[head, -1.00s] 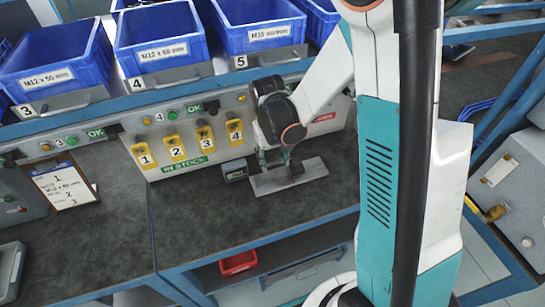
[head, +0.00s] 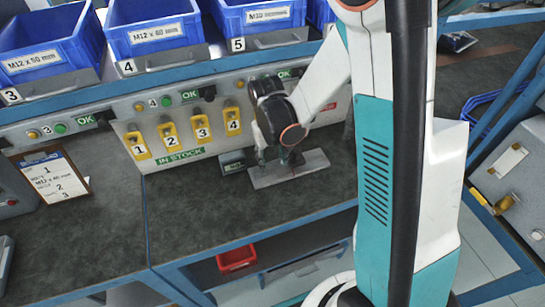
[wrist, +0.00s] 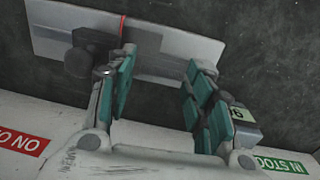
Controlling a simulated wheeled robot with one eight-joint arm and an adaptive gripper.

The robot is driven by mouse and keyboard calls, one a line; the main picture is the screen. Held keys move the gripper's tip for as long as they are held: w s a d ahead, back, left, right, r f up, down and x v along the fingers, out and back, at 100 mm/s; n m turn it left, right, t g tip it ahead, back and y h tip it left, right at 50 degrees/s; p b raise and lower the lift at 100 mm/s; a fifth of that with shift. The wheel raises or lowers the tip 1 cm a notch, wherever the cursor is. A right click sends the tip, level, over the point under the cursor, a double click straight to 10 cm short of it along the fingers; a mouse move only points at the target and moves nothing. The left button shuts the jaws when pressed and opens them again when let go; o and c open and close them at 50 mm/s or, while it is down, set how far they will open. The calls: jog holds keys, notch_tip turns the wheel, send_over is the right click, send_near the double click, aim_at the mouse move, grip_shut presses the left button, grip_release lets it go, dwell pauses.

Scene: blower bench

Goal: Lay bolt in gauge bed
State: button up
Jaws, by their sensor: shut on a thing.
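The gauge bed (head: 314,166) is a flat grey plate on the bench, below my gripper (head: 277,160). In the wrist view the gauge bed (wrist: 48,38) lies at the top, with a thin red line across it. A dark bolt (wrist: 80,62) with a rounded head shows by the left finger. Its shank runs right behind that finger, over the plate. My gripper (wrist: 160,75) has teal finger pads and is shut on the bolt; the grip point is partly hidden. I cannot tell whether the bolt touches the bed. A small display box (head: 232,166) stands left of the plate.
A panel with yellow numbered tags (head: 168,135) rises just behind the bed. Blue bolt bins (head: 155,32) stand above it. An order board (head: 50,178) lies at left. Bare bench (head: 210,215) lies in front. A red bin (head: 236,260) is below.

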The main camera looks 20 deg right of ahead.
dwell(0.4)
jog(key=o, duration=1.1)
jog(key=r, duration=1.2)
jog(key=shift+a, duration=0.35)
